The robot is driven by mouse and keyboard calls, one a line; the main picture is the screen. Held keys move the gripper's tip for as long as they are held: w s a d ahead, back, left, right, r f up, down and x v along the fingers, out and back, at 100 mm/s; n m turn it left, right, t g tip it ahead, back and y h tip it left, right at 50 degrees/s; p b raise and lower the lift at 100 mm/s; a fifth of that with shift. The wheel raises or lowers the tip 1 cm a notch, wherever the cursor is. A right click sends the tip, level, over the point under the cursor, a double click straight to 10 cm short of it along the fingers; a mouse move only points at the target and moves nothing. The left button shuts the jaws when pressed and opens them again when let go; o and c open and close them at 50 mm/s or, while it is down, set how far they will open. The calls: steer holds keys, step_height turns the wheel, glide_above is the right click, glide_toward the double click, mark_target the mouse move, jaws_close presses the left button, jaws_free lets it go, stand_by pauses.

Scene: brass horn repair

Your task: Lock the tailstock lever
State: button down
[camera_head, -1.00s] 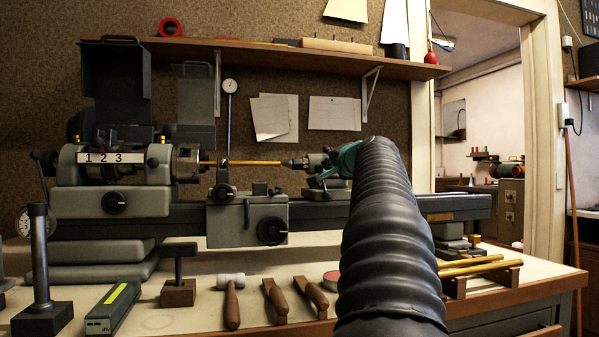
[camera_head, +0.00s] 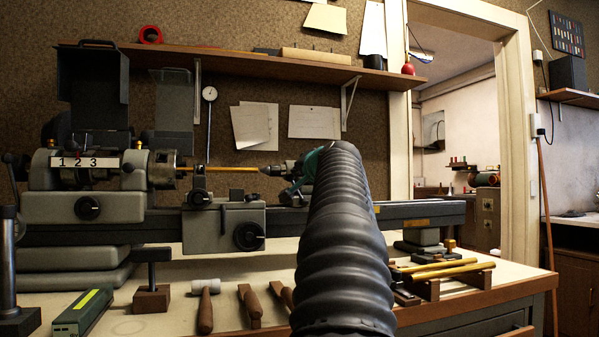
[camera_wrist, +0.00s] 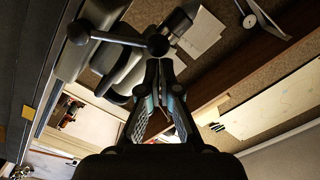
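The tailstock (camera_head: 272,171) of the grey lathe stands on the dark bed, its pointed end toward a brass rod (camera_head: 232,169). Much of it is hidden behind my arm.
The lathe bed (camera_head: 400,210) runs along the bench (camera_head: 255,272). Mallets (camera_head: 205,300), a green box (camera_head: 83,312) and brass bars on a wooden rack (camera_head: 440,284) sit near the front. A shelf (camera_head: 240,62) hangs above. A doorway opens at the right.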

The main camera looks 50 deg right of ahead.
steer(key=s+a+r, duration=0.1)
steer(key=s, duration=0.4)
steer(key=s+a+r, duration=0.1)
steer(key=s+r, duration=0.1)
steer(key=s, duration=0.4)
steer(key=shift+a, duration=0.25)
steer(key=shift+f, duration=0.1)
stand_by(0.4)
